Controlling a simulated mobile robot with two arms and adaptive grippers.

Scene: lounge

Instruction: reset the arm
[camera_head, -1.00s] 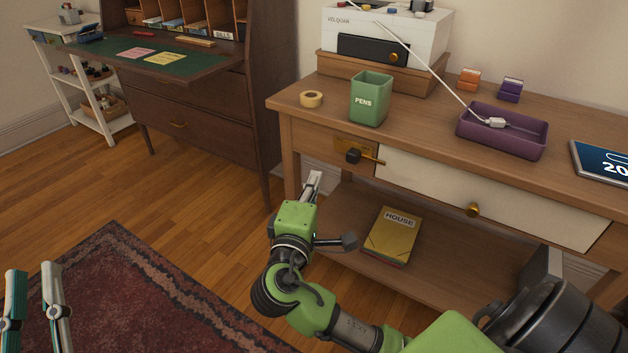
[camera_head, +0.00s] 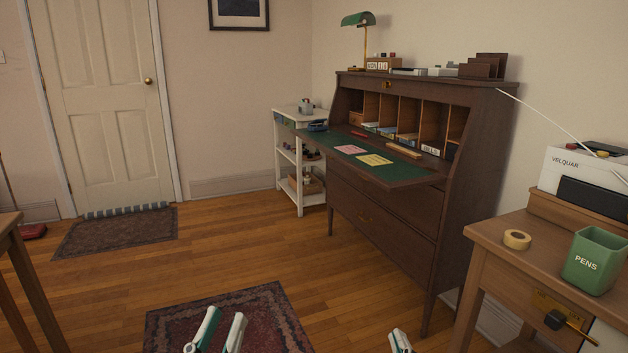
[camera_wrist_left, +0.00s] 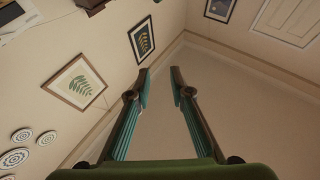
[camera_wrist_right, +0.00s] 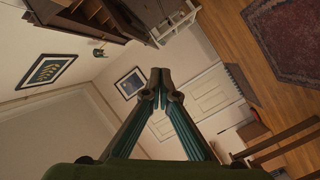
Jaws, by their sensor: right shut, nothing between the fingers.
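My left gripper (camera_head: 217,330) shows at the bottom of the head view, over the patterned rug. Its fingers stand apart and empty. My right gripper (camera_head: 400,341) just shows at the bottom edge of the head view, left of the wooden table. In the right wrist view its fingertips (camera_wrist_right: 160,77) meet with nothing between them. Both grippers are clear of any furniture in view.
The wooden table (camera_head: 500,232) at the right holds a green pens cup (camera_head: 594,262), a tape roll (camera_head: 517,239) and a white printer (camera_head: 575,170). A dark writing desk (camera_head: 385,215) and a white shelf cart (camera_head: 302,165) stand behind. The wooden floor (camera_head: 225,240) is open towards the door (camera_head: 103,95).

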